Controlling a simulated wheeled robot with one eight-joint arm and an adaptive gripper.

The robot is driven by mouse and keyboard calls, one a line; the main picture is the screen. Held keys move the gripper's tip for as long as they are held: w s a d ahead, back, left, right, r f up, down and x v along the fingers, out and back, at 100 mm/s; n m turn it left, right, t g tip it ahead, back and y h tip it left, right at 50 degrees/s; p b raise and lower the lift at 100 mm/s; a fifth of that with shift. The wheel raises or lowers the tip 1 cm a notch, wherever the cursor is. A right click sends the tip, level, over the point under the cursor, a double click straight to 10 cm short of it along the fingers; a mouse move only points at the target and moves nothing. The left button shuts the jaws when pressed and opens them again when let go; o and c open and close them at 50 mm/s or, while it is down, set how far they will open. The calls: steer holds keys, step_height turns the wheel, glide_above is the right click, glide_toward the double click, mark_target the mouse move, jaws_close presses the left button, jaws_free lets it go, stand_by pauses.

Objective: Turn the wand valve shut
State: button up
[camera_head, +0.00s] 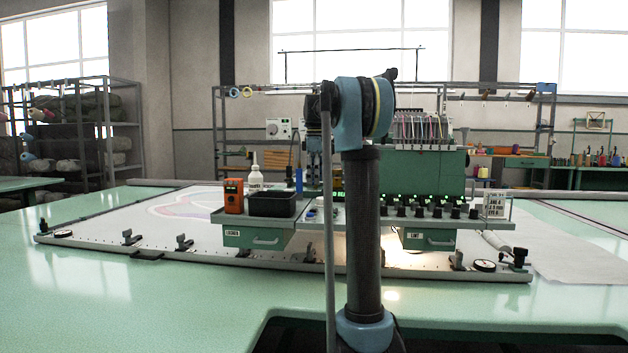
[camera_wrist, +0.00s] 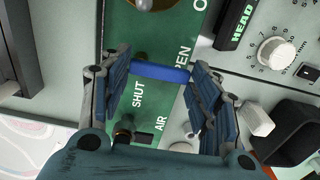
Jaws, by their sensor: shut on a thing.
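The wand valve's blue handle (camera_wrist: 160,72) shows in the wrist view in front of a green panel (camera_wrist: 152,45) marked SHUT, OPEN and AIR. The handle lies crosswise, near the words SHUT and OPEN. My gripper (camera_wrist: 158,75) is shut on the handle, with one dark ribbed finger at each of its ends. The valve's body is mostly hidden. In the head view my arm stands in front of the machine, and neither my gripper's fingers nor the valve can be made out clearly.
In the head view an orange device (camera_head: 233,195), a white bottle (camera_head: 255,178) and a black bin (camera_head: 271,204) stand on the machine's shelf. A row of black knobs (camera_head: 437,211) lies to the right. The wrist view shows a white dial (camera_wrist: 277,53) and a dark box (camera_wrist: 290,135) near my right finger.

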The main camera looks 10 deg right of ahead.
steer(key=shift+w+m, duration=0.1)
steer(key=shift+m, duration=0.3)
steer(key=m, duration=0.3)
steer(key=shift+w+a+m, duration=0.2)
steer(key=shift+a+m, duration=0.2)
steer(key=m, duration=0.4)
steer(key=shift+w+a, duration=0.3)
steer(key=shift+w, duration=0.1)
steer(key=m, duration=0.2)
steer(key=w+m, duration=0.1)
steer(key=m, duration=0.2)
steer(key=shift+a, duration=0.1)
steer(key=shift+w+m, duration=0.2)
steer(key=shift+m, duration=0.9)
steer(key=shift+w+m, duration=0.2)
steer(key=shift+m, duration=0.9)
steer(key=o, duration=1)
steer(key=shift+o, duration=0.2)
